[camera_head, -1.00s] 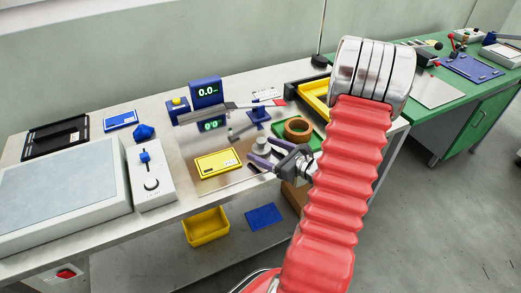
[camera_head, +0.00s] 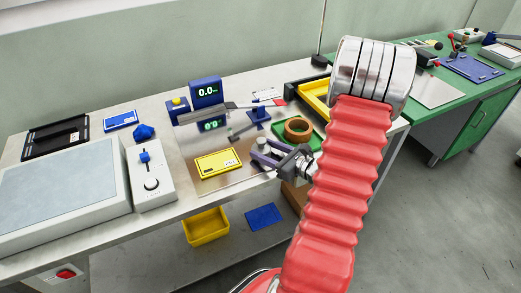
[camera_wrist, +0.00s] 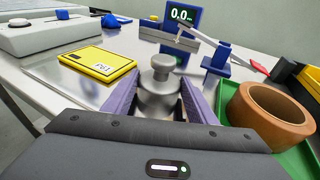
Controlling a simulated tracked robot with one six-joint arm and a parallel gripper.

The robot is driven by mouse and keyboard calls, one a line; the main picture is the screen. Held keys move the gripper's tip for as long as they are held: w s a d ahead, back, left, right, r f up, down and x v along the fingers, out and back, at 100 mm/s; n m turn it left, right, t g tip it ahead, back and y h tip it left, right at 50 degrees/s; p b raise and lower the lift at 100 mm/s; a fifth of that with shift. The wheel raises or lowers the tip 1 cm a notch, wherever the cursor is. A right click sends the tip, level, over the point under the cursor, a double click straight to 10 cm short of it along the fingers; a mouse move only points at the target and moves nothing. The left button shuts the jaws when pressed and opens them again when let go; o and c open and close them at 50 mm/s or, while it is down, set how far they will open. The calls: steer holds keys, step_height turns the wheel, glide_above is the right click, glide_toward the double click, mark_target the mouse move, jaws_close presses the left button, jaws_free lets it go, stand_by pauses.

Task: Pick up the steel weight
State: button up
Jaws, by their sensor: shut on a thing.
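The steel weight (camera_wrist: 160,90) is a grey cylinder with a knob on top, upright between the purple fingers of my gripper (camera_wrist: 158,108) in the wrist view. The fingers stand on either side of it and are shut on it. In the head view the weight (camera_head: 264,147) shows at the tips of my gripper (camera_head: 266,153), over the front part of the workbench. I cannot tell whether its base touches the surface, since the gripper hides it.
A yellow box (camera_head: 217,163) lies left of the weight. A brown tape roll (camera_head: 298,129) sits on a green tray (camera_head: 312,141) to the right. A blue display (camera_head: 206,92) and a blue stand (camera_head: 258,116) are behind. A yellow bin (camera_head: 205,226) is below.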

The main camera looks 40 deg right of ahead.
mark_target(266, 150)
steer(key=shift+r, duration=0.1)
jaws_close()
steer(key=shift+r, duration=0.1)
steer(key=shift+r, duration=4.9)
